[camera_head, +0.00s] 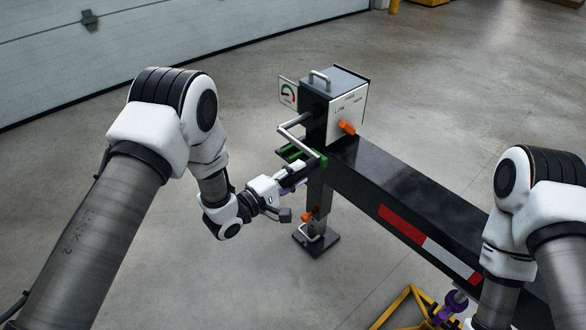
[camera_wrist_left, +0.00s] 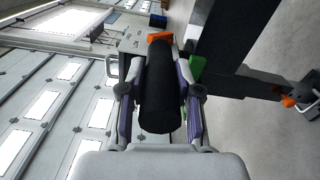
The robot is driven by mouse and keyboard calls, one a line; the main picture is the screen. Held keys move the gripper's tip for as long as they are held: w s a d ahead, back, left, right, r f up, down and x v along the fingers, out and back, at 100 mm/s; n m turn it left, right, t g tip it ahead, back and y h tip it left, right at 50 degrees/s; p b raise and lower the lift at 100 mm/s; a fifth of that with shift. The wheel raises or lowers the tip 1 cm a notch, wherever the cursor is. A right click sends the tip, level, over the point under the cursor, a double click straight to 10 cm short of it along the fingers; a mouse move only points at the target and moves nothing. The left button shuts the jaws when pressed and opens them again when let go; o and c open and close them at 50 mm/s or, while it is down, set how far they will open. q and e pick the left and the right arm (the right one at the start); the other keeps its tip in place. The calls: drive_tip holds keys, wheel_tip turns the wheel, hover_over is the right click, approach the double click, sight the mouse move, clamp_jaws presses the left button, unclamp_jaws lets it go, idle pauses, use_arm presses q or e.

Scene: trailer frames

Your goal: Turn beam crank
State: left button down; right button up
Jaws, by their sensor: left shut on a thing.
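The beam crank (camera_head: 298,136) shows in the head view as a bent silver bar on the side of the black beam's end post. Its black grip (camera_wrist_left: 157,88) fills the middle of the left wrist view. My left gripper (camera_head: 291,180) is shut on this grip, with a purple-lined finger on each side. In the head view the gripper hides much of the grip. My right arm comes down at the right; only a purple part of my right gripper (camera_head: 452,304) shows near the bottom edge, and its jaw opening is unclear.
A grey box (camera_head: 335,95) with a handle, a gauge plate (camera_head: 288,92) and an orange knob (camera_head: 347,128) tops the post. The black beam (camera_head: 400,190) runs to the lower right. A yellow frame (camera_head: 408,305) stands below.

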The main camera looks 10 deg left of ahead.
use_arm(q)
drive_tip(key=r+n+p, duration=0.1)
drive_tip(key=r+p, duration=0.1)
drive_tip(key=r+n+p, duration=0.2)
drive_tip(key=r, duration=0.1)
drive_tip(key=w+a+r+n+p, duration=0.1)
drive_tip(key=r+n+p, duration=0.1)
drive_tip(key=shift+r, duration=0.3)
drive_tip(key=shift+w+a+r+p, duration=0.15)
drive_tip(key=shift+a+r+p, duration=0.05)
drive_tip(key=shift+r+p, duration=0.2)
drive_tip(key=shift+w+a+r+p, duration=0.1)
drive_tip(key=shift+a+r+p, duration=0.05)
drive_tip(key=shift+r+p, duration=0.25)
drive_tip(key=c, duration=0.8)
unclamp_jaws()
drive_tip(key=shift+a, duration=0.1)
drive_tip(key=shift+w+f, duration=0.1)
drive_tip(key=shift+f, duration=0.1)
drive_tip(key=v, duration=1.2)
